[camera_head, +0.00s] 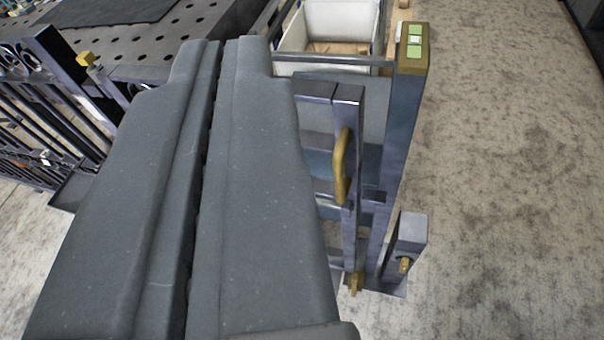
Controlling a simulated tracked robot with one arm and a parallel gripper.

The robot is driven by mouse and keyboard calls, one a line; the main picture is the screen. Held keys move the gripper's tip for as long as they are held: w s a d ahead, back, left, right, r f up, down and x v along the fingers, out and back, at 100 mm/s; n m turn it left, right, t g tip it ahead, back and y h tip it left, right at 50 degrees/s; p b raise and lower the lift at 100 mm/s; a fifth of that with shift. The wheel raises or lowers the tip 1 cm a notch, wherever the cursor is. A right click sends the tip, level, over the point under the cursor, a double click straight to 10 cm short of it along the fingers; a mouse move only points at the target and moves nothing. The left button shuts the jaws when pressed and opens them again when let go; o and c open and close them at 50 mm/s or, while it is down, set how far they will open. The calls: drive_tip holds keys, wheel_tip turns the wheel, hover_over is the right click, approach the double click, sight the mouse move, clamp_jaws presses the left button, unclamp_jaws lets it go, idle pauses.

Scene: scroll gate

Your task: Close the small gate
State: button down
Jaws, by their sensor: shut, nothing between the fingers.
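My gripper (226,48) fills the middle of the view, its two grey fingers side by side and shut with only a thin dark seam between them. Just right of it is a dark metal gate frame (352,110) with a brass handle (342,166) on its upright and a brass fitting (355,284) at its foot. The fingers hide the frame's left part. A taller post (401,125) with a brass cap and green squares stands close behind and right of the upright. I cannot tell whether the frame touches this post. My gripper appears apart from the handle.
Dark scrolled railing (60,112) with a brass knob (86,59) stands at the left. A perforated metal table (150,50) and a white bin (330,25) lie beyond. A short post (408,240) with a brass piece stands lower right. Bare floor (500,180) is clear at right.

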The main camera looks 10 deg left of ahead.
drive_tip(key=w+a+f+m, duration=0.2)
drive_tip(key=w+a+f, duration=0.1)
drive_tip(key=w+f, duration=0.75)
drive_tip(key=m+h, duration=0.2)
drive_tip(key=h, duration=0.6)
approach(355, 193)
drive_tip(key=shift+t, duration=0.3)
drive_tip(key=x, duration=0.2)
drive_tip(key=b+x, duration=0.1)
drive_tip(key=x, duration=0.1)
drive_tip(key=b+x, duration=0.1)
drive_tip(key=x, duration=0.2)
drive_tip(key=shift+s+f, duration=0.1)
drive_tip(key=shift+f, duration=0.2)
